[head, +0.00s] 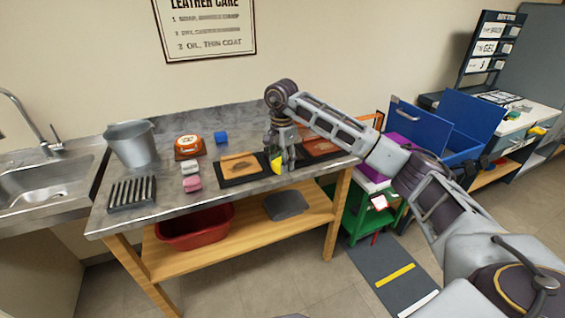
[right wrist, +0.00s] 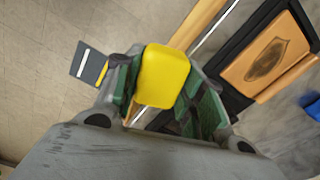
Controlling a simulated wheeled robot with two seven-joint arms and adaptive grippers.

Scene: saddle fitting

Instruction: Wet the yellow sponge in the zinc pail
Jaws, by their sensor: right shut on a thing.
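The yellow sponge (head: 277,163) is between the fingers of my right gripper (head: 283,158), over the front part of the workbench. In the right wrist view the sponge (right wrist: 164,76) sits between the two green-padded fingers of the gripper (right wrist: 163,92), which is shut on it. The zinc pail (head: 132,147) stands upright at the back left of the bench, well to the left of the gripper. Its inside is mostly hidden, so I cannot see any water. My left gripper is not in view.
A black slatted rack (head: 132,193) lies in front of the pail. Pink and white blocks (head: 192,184), an orange-and-white tin (head: 189,146), a blue block (head: 221,137) and a leather piece on a dark board (head: 240,167) lie between pail and gripper. A sink (head: 45,182) is at left.

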